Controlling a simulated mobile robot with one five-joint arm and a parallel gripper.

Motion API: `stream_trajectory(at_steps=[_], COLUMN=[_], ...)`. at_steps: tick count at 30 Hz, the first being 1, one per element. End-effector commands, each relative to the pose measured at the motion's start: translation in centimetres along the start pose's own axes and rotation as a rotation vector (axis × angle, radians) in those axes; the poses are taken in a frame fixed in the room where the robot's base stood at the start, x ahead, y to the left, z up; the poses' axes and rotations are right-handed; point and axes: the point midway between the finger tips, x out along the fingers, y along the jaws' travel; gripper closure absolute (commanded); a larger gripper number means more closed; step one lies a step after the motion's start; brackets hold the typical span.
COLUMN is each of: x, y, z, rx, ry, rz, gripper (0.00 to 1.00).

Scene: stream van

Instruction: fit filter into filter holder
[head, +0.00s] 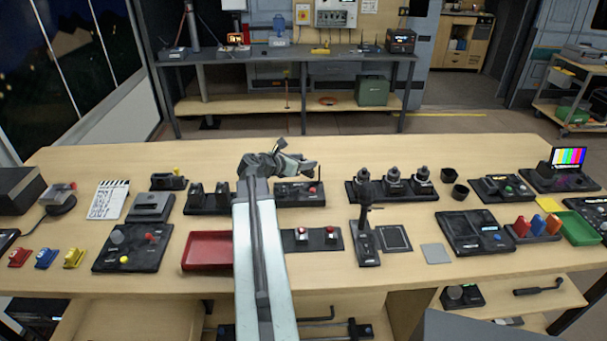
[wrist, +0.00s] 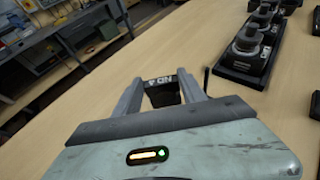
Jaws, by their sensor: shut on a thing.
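My gripper (head: 298,165) is over the far middle part of the workbench, with its fingers toward the right. In the wrist view my gripper (wrist: 160,92) is closed on a small dark filter (wrist: 164,96) with pale "ND" lettering. In the head view I cannot make out the filter clearly. I cannot tell for sure which fixture is the filter holder. A black stand with an upright post (head: 366,228) is right of my arm, and a dark framed plate (head: 395,238) lies beside it.
A black rack with several lens-like cylinders (head: 393,183) stands right of my gripper and shows in the wrist view (wrist: 246,50). A red tray (head: 207,252) and a two-button panel (head: 318,239) are near my arm. A grey square (head: 436,253) lies on bare wood.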

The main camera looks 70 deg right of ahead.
Motion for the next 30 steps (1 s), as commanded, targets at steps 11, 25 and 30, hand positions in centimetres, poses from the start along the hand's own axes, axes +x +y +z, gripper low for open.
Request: stream_trajectory(at_steps=[11, 25, 30], x=[0.8, 1.0, -0.2], y=[-0.1, -0.1, -0.3], z=[-1.9, -2.1, -1.6], rx=[0.0, 0.001, 0.0], ry=[0.0, 0.0, 0.0], rz=[-0.001, -0.001, 0.001], gripper=[0.92, 0.3, 0.3])
